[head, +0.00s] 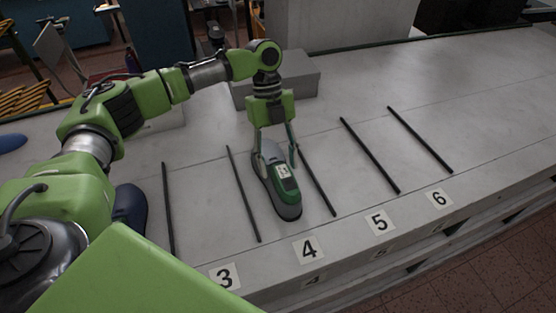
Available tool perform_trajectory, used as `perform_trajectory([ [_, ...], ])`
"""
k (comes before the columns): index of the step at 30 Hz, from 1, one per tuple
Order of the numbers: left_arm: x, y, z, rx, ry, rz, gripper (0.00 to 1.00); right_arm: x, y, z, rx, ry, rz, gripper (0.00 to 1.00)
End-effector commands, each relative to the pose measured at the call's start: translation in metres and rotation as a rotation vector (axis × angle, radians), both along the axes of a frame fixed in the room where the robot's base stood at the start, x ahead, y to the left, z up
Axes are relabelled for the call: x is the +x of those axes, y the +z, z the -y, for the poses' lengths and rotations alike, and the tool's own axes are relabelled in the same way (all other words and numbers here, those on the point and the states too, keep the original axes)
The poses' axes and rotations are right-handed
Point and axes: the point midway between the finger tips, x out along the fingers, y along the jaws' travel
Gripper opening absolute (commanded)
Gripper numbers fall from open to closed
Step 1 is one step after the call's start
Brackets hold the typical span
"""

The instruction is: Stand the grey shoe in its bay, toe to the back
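The grey shoe (286,208), with a green panel and a white label on top, is between two black divider strips in the bay behind number 4 (308,250). It lies roughly parallel to the strips, one rounded end towards the front edge. I cannot tell for sure which end is the toe, or whether the sole rests fully on the table. My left gripper (276,155) points down over its back half, one finger on each side. Whether the fingers press on the shoe is unclear. My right gripper is out of view.
Black strips (370,155) divide the grey table (420,120) into bays, with numbers 3, 5 and 6 also showing. A dark blue shoe (130,207) lies left, partly behind my arm. Another blue shoe (10,143) is at the left edge. A grey block (300,75) stands behind the gripper.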

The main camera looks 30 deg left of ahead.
Motion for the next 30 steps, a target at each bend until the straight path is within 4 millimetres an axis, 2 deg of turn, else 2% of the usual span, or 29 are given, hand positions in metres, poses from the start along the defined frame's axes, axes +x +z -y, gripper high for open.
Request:
perform_trajectory([
  [5, 0.002, 0.004, -0.001, 0.000, 0.001, 0.002, 0.47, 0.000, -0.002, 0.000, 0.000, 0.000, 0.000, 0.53],
  [8, 0.005, 0.015, -0.004, -0.001, 0.001, 0.004, 0.47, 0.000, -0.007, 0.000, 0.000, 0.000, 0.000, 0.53],
  [16, 0.020, 0.068, -0.020, -0.002, 0.001, 0.005, 0.47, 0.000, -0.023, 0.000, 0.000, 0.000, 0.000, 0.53],
  [21, 0.027, 0.097, -0.028, -0.001, -0.001, 0.003, 0.47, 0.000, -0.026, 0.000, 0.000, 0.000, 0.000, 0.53],
  [24, 0.029, 0.107, -0.031, -0.001, 0.000, 0.002, 0.47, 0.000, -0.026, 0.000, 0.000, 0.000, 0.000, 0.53],
  [30, 0.030, 0.114, -0.034, 0.000, -0.001, 0.000, 0.47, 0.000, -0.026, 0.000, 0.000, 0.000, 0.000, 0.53],
])
